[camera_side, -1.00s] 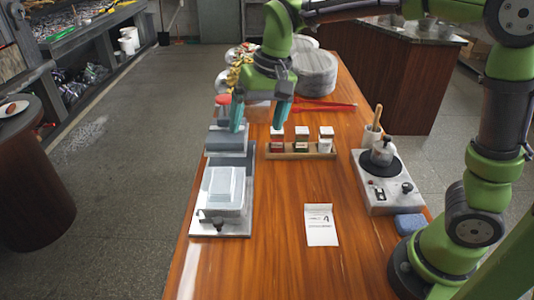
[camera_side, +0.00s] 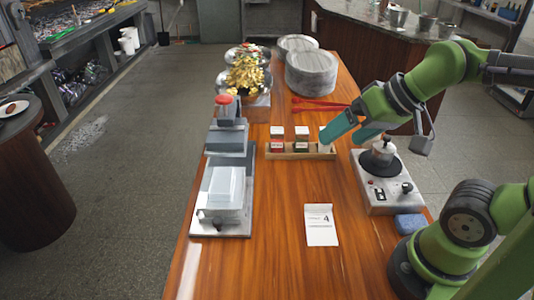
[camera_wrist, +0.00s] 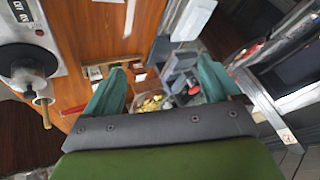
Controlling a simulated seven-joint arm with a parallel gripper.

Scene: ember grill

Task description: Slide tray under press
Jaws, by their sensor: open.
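The press (camera_side: 227,138) is a grey metal stand with a red top, at the far end of a pale base plate (camera_side: 244,233) on the table's left. The tray (camera_side: 225,185), a light grey rectangular block, sits on the near part of that plate, in front of the press and not under it. My gripper (camera_side: 342,139) has teal fingers, apart and empty, and is to the right of the press, above the right end of the jar rack. In the wrist view the press (camera_wrist: 180,68) shows between the fingers, and the tray (camera_wrist: 188,18) shows above it.
A wooden rack (camera_side: 300,154) with small jars stands mid-table. A hot plate (camera_side: 385,190) with a pot is at right, a blue sponge (camera_side: 409,226) near it. A white card (camera_side: 321,225) lies in front. Bowls and stacked plates (camera_side: 311,75) fill the far end.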

